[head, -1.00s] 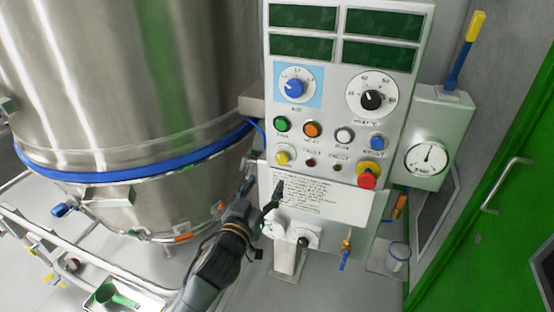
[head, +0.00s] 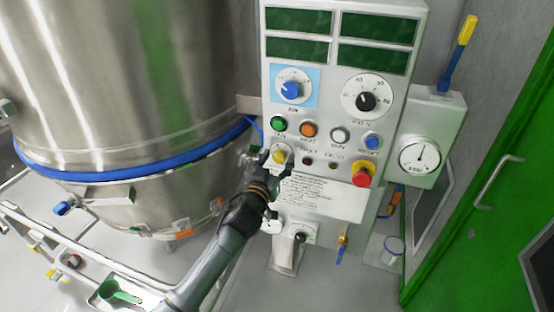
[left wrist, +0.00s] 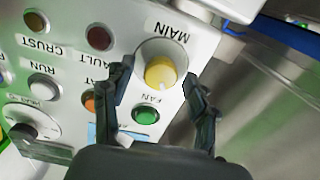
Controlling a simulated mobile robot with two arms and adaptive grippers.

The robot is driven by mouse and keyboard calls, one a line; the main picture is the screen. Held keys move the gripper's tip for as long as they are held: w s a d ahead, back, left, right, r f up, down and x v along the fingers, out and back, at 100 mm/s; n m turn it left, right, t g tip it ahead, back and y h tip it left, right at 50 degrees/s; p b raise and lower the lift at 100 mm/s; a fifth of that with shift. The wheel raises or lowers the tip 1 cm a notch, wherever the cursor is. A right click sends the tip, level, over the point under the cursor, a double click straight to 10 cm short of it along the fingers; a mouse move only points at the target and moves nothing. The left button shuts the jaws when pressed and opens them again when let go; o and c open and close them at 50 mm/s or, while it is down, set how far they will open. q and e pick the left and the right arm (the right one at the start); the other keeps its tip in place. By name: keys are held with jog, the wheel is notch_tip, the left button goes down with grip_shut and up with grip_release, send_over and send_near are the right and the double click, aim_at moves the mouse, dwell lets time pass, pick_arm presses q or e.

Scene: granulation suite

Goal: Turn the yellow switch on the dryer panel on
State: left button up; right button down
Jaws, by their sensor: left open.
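The yellow switch (head: 280,157) is a round knob at the lower left of the dryer panel (head: 330,205). In the left wrist view the yellow switch (left wrist: 161,72) sits in a pale round collar, under the label MAIN. My left gripper (head: 275,160) is open at the switch in the head view. In the left wrist view its two fingers (left wrist: 160,82) stand on either side of the switch, with gaps, and hold nothing. Whether the fingertips touch the panel I cannot tell. My right gripper is not in view.
Near the switch are a green button (head: 278,124), an orange button (head: 308,129) and a red stop button (head: 361,179) on a yellow base. A steel vessel (head: 120,80) stands left of the panel. A green door (head: 500,220) is at the right.

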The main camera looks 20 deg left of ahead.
pick_arm(q)
jog(key=shift+c, duration=0.4)
jog(key=c, duration=1.1)
jog(key=m, duration=0.5)
jog(key=shift+m, duration=0.4)
jog(key=m+p, duration=0.1)
jog(key=m, duration=0.5)
jog(key=shift+d, duration=0.1)
jog(key=shift+f, duration=0.1)
jog(key=o, duration=1.2)
